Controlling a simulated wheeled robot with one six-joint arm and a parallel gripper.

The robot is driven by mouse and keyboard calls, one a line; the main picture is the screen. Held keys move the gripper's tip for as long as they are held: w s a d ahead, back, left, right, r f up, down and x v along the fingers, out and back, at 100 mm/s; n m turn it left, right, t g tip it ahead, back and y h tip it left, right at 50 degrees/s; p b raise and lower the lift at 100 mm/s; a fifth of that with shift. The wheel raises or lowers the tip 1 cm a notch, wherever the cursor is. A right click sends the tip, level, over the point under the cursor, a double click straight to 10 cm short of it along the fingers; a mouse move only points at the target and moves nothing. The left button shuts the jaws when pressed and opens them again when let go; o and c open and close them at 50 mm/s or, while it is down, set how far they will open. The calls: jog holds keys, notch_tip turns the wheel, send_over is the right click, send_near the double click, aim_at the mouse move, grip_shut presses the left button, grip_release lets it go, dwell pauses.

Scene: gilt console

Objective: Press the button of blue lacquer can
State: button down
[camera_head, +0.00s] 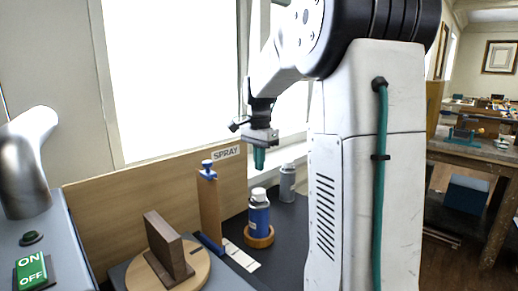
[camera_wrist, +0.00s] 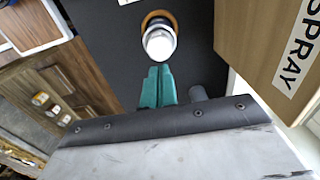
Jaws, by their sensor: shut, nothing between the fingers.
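The blue lacquer can (camera_head: 259,217) stands upright in a round wooden holder (camera_head: 260,238) on the dark bench top. Its top is pale, and the wrist view shows this top (camera_wrist: 159,42) from above inside the wooden ring. My gripper (camera_head: 259,158) points down above the can, with a visible gap between its teal fingertips and the can top. In the wrist view the shut, empty fingers (camera_wrist: 159,72) reach to just beside the can top's lower edge. Whether a button sits on the top is too small to tell.
A grey can (camera_head: 287,184) stands behind and right of the blue one. A wooden backboard with a SPRAY label (camera_head: 226,153) and an upright wooden post (camera_head: 209,207) with a blue clamp stand left. A dark wood block (camera_head: 168,246) sits on a round board.

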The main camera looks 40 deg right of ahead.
aim_at(260, 191)
notch_tip(260, 191, down, 6)
jog(key=shift+f, duration=0.25)
jog(key=shift+s+a+f, duration=0.1)
jog(key=shift+s+f, duration=0.1)
jog(key=shift+f, duration=0.85)
notch_tip(260, 191, up, 15)
jog(key=shift+w+r, duration=0.2)
dwell(1.3)
